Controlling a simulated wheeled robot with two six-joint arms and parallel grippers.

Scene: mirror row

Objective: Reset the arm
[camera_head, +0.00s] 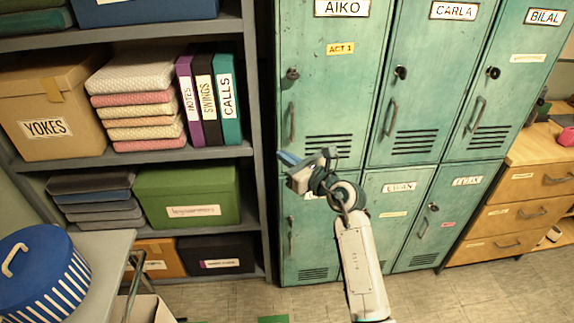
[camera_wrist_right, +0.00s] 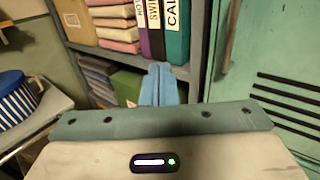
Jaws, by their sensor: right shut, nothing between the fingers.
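My right arm reaches up from the bottom of the head view. Its gripper (camera_head: 290,158) is in front of the green lockers, near the gap between them and the shelf unit. In the right wrist view the blue fingers (camera_wrist_right: 164,82) are together, with nothing between them. They point toward the shelf unit, and I cannot tell how far away it is. My left gripper is not in either view.
Green lockers (camera_head: 335,90) with protruding handles stand behind the arm. A grey shelf unit (camera_head: 262,190) holds boxes, folded cloths and binders. A blue striped basket (camera_head: 45,275) sits on a grey table (camera_head: 100,262) at lower left. Wooden drawers (camera_head: 520,215) stand at right.

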